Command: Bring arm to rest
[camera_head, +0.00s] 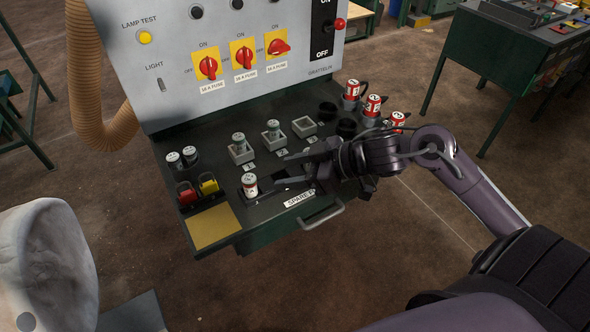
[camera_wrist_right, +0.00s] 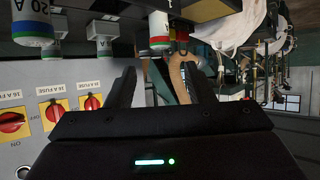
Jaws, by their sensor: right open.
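My right gripper (camera_head: 282,171) is open and empty over the front of the dark fuse shelf, its fingers pointing left. It also shows in the right wrist view (camera_wrist_right: 160,78), with nothing between the fingers. A white fuse with a red band (camera_head: 250,184) stands in the spare slot just left of the fingertips, apart from them as far as I can see. Grey holders hold a left fuse (camera_head: 239,142) and a middle fuse (camera_head: 273,129); the right holder (camera_head: 304,126) looks empty. My left gripper is not in view.
The grey switch panel (camera_head: 170,80) with red knobs rises behind the shelf. Red-and-white fuses (camera_head: 372,106) stand in cups at right, partly close to my wrist. Red (camera_head: 187,194) and yellow (camera_head: 208,184) items sit at left. A drawer handle (camera_head: 323,215) juts out in front.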

